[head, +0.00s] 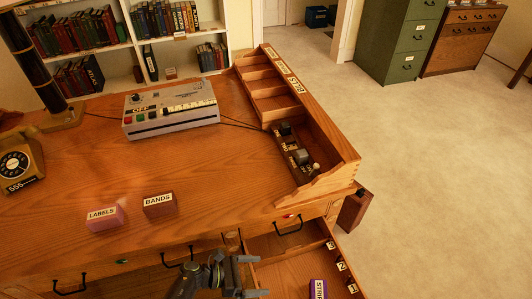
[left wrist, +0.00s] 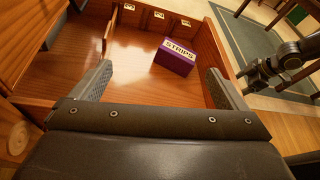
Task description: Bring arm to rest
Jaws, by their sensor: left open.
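My left gripper (head: 252,278) is at the bottom of the head view, over the left side of an open wooden drawer (head: 285,243). In the left wrist view its two grey fingers stand wide apart with nothing between them, so the left gripper (left wrist: 158,88) is open and empty. A purple box marked STRIPS (left wrist: 175,57) lies in the drawer, beyond the fingers and apart from them. The box also shows at the bottom of the head view (head: 318,290).
The desk carries a pink LABELS box (head: 104,217), a brown BANDS box (head: 159,204), a grey switch device (head: 171,108), a telephone (head: 20,162) and a compartment organizer (head: 330,150). The drawer's walls surround the space below the left gripper.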

